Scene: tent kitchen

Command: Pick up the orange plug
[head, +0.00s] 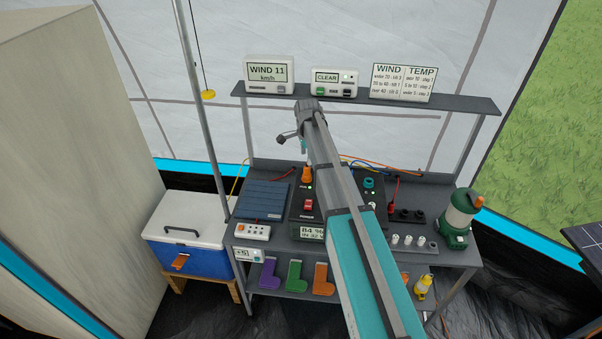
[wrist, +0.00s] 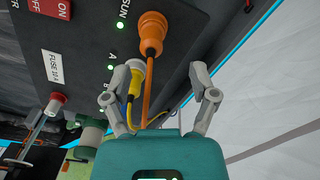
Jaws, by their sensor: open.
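The orange plug (head: 307,174) sits upright on the black power box (head: 296,205) on the grey bench. In the wrist view the orange plug (wrist: 152,28) is seated in the panel by the "SUN" label, its orange cable running down between my fingers. My gripper (wrist: 167,72) is open and empty, its two fingers spread either side of the cable, with the plug beyond the tips. In the head view my gripper (head: 303,146) hangs above the plug, partly hidden by my arm.
A red switch (head: 308,205) is on the box. A shelf (head: 460,102) with displays runs behind my gripper.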

